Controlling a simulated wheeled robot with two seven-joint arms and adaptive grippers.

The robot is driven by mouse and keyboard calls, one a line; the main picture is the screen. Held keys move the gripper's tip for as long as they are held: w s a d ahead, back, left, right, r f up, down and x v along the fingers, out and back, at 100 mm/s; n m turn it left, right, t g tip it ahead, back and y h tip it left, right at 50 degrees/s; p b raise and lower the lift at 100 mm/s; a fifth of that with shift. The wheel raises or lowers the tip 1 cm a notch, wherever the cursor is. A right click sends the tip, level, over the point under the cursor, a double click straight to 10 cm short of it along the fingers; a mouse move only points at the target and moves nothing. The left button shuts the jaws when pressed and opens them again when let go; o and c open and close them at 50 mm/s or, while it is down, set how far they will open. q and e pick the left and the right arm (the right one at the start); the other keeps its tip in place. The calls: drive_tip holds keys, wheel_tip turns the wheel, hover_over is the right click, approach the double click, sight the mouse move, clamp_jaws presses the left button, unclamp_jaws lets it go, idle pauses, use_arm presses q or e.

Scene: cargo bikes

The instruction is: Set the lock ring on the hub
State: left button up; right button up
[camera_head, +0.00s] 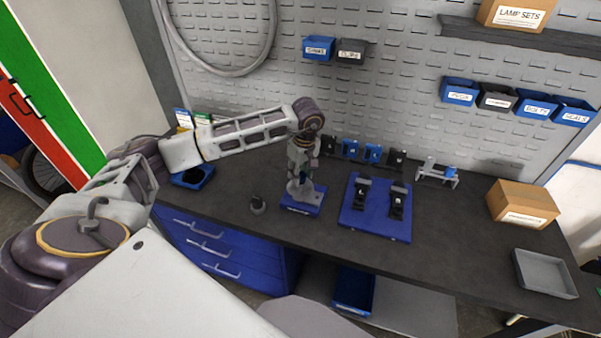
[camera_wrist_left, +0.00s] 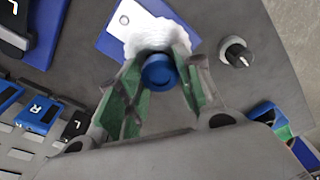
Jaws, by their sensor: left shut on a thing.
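My left gripper (camera_head: 299,182) is above a blue base plate (camera_head: 302,207) on the workbench, pointing down. In the left wrist view, the green-padded fingers (camera_wrist_left: 158,80) close on a small round blue piece (camera_wrist_left: 158,72), which seems to be the lock ring. Just beyond it is a pale, jagged-edged part (camera_wrist_left: 150,35), apparently the hub, over the blue plate (camera_wrist_left: 112,42). The fingers hide much of the hub, and I cannot tell whether ring and hub touch. My right gripper is not in view.
A dark knob-like part (camera_head: 258,205) stands left of the plate. A blue mat (camera_head: 375,225) with black pieces marked L and R lies to the right. A blue bin (camera_head: 192,177) is at the left. A grey tray (camera_head: 545,273) and a carton (camera_head: 522,203) are far right.

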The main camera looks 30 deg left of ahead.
use_arm(q)
drive_tip(key=shift+f+b, duration=0.4)
drive_tip(key=shift+f, duration=0.1)
idle(0.8)
drive_tip(key=o, duration=0.9)
drive_tip(key=shift+r, duration=0.15)
drive_tip(key=shift+s+d+r, duration=0.1)
drive_tip(key=shift+d+r, duration=0.15)
drive_tip(key=shift+r, duration=1.7)
drive_tip(key=shift+s+d+r, duration=0.1)
drive_tip(key=shift+d+r, duration=0.1)
drive_tip(key=shift+r, duration=1.75)
drive_tip(key=shift+s+d+r, duration=0.1)
drive_tip(key=shift+d+r, duration=0.15)
drive_tip(key=shift+r, duration=1.7)
drive_tip(key=shift+w, duration=0.1)
